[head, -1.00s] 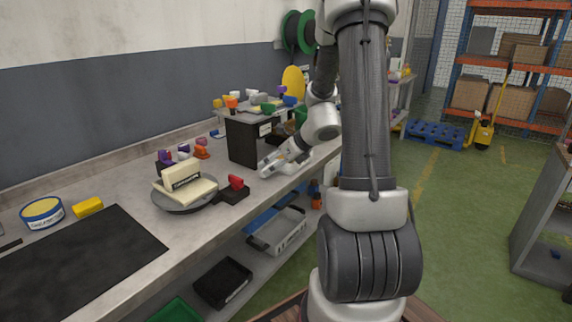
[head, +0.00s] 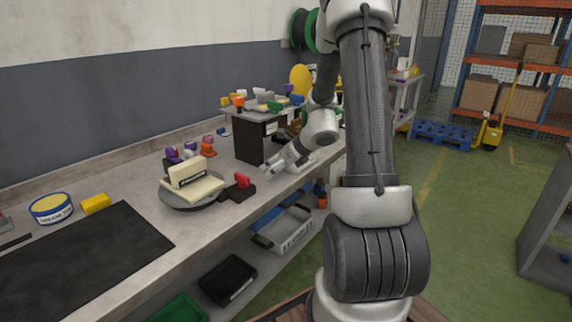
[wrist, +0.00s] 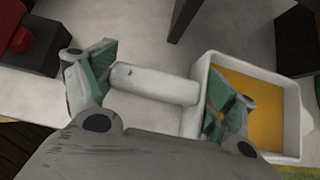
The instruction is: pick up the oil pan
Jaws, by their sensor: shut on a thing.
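The oil pan (wrist: 292,118) is a white rectangular tray with an orange-yellow inside and a thick white handle (wrist: 150,84) pointing left in the wrist view. My gripper (wrist: 158,84) has one finger at the handle's far end and the other over the pan's near-left side. It is shut on the pan, with the handle lying between the fingers. The right finger hides part of the pan's inside. In the head view my gripper (head: 275,163) is low over the bench's front edge, and the pan is hard to make out there.
A black box-like stand (head: 250,140) is just behind my gripper. To its left are a red part on a black block (head: 240,186) and a grey round dish (head: 190,201) with cream blocks. A dark mat (head: 80,258) covers the bench's near left.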

